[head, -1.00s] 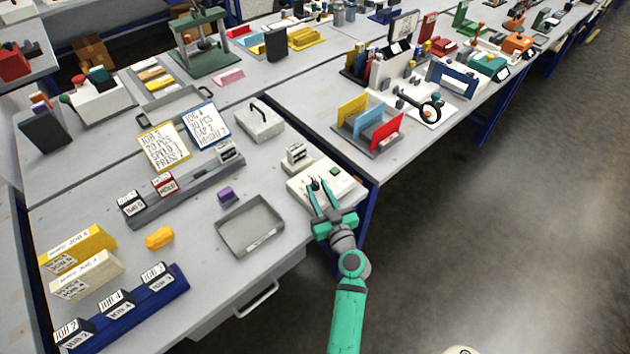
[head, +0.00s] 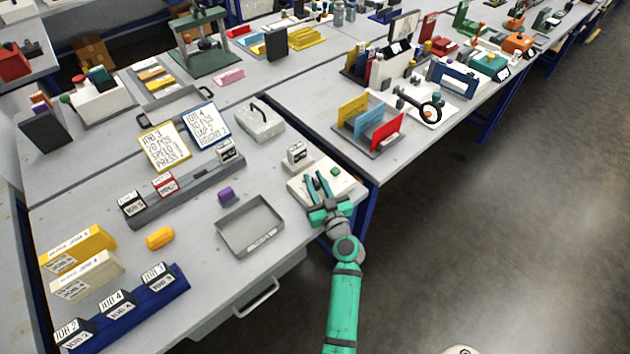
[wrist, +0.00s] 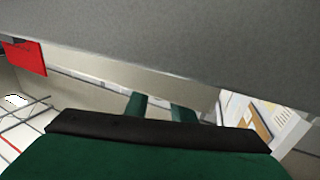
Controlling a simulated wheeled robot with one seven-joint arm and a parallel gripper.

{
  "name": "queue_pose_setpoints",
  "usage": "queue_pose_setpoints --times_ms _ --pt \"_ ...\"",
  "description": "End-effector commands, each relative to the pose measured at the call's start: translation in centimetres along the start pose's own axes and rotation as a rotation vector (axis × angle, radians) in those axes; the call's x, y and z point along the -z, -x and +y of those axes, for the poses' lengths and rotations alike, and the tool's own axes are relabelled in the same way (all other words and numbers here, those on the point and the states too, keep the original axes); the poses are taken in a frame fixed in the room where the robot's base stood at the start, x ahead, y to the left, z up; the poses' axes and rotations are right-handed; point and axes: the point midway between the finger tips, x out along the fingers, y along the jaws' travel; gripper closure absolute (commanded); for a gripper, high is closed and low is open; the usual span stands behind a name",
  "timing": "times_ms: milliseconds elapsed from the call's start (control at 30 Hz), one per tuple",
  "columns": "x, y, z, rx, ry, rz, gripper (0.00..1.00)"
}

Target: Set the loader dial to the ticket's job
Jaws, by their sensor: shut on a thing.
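The loader (head: 345,186) is a low cream box at the right front corner of the near table, with a green button (head: 336,171) on top. My gripper (head: 316,178) is over its top, left of the button, and shut on what appears to be its dial. The fingers hide the dial, so its setting cannot be read. The wrist view shows the two green fingers (wrist: 161,108) against a cream surface; their tips are not clear. Two cards stand behind, a yellow-framed one (head: 164,147) reading JOB 3 and a blue-framed one (head: 202,127) reading JOB 4.
A small cream block with a label (head: 298,153) stands just behind the loader. A grey tray (head: 250,226) lies to its left, with a purple block (head: 225,194) beyond. A grey rail (head: 185,190) holds labelled tabs. Another table with coloured panels (head: 386,132) stands to the right.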

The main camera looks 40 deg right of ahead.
Motion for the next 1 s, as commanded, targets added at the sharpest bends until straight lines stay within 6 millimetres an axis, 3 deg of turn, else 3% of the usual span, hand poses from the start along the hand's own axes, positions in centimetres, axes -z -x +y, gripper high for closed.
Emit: queue_pose_setpoints --times_ms 1000 --pt "0.07 0.06 -0.08 0.52 0.001 0.001 1.0"
